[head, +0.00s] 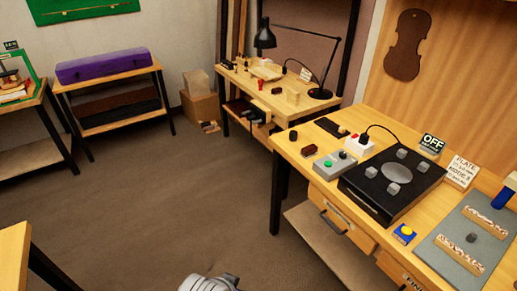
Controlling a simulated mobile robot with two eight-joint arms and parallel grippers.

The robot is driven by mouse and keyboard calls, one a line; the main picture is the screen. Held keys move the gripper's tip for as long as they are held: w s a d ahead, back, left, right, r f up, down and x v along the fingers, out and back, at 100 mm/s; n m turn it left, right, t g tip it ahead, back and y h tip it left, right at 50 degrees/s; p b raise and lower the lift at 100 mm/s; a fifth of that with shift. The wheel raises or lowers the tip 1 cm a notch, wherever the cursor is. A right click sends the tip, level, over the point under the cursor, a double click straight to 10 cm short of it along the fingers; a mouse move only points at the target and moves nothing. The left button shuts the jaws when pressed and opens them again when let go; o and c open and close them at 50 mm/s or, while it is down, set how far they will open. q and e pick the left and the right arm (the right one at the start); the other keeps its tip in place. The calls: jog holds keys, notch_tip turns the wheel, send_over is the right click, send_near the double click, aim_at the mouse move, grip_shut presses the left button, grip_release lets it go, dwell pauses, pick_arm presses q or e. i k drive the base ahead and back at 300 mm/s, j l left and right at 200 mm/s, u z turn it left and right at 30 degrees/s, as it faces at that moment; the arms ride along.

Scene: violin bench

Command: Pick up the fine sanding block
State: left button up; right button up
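I cannot tell which thing is the fine sanding block. Several small blocks lie on the benches, too small to identify. A dark reddish block (309,150) lies near the left edge of the near workbench (292,147). A pale block (292,98) and small dark pieces, such as one dark block (276,91), lie on the far bench (258,97). Neither gripper shows clearly; only a light grey part, likely mine, shows at the bottom edge, with no fingers visible.
The near bench holds a grey box with a green button (328,163), a black plate device (392,184) and a grey mat (455,233) with two patterned strips. A black lamp (265,38) stands on the far bench. Brown floor (160,210) is open at left; a table corner (14,250) juts in.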

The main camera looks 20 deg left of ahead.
aim_at(309, 151)
jog(key=u, duration=0.3)
jog(key=z, duration=1.75)
jog(key=u, duration=1.75)
jog(key=i+j, duration=0.25)
jog(key=i, duration=0.2)
jog(key=i+j+u, duration=0.1)
jog(key=i+j, duration=0.15)
jog(key=i, duration=0.2)
jog(key=i+j, duration=0.2)
jog(key=i, duration=0.25)
jog(key=i+j+u, duration=0.1)
jog(key=i+j, duration=0.15)
jog(key=i, duration=0.2)
